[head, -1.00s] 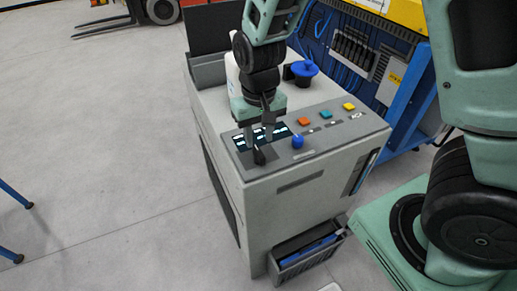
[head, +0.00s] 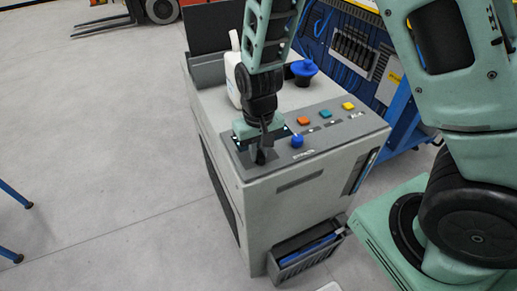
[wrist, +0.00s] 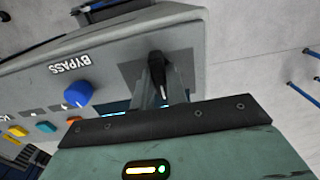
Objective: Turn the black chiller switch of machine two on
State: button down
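The black chiller switch (wrist: 157,72) is a small black knob with a pale mark, on a dark panel at the near left corner of the grey machine's sloped top. In the head view the black switch (head: 260,157) shows just below my gripper (head: 263,140). In the wrist view my gripper (wrist: 164,90) has its two grey fingers at the knob, one on each side. They stand close to it, and I cannot tell whether they press on it. The knob's lower part in the wrist view is partly hidden by the fingers.
A blue knob (head: 297,141) labelled BYPASS sits right beside the switch; it also shows in the wrist view (wrist: 78,93). Orange (head: 303,121), teal (head: 325,114) and yellow (head: 348,106) buttons lie further right. A white bottle (head: 233,80) stands behind the arm.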

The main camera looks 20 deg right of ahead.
aim_at(259, 151)
jog(key=shift+m+p, duration=0.3)
jog(key=shift+m, duration=0.1)
jog(key=m+p, duration=0.3)
jog(key=m, duration=0.2)
jog(key=shift+r+m, duration=0.15)
jog(key=shift+m, duration=0.15)
jog(key=m+p, duration=0.2)
jog(key=m, duration=0.3)
jog(key=shift+m, duration=0.4)
jog(key=c, duration=1.4)
grip_release()
notch_tip(259, 151, up, 17)
jog(key=p, duration=0.1)
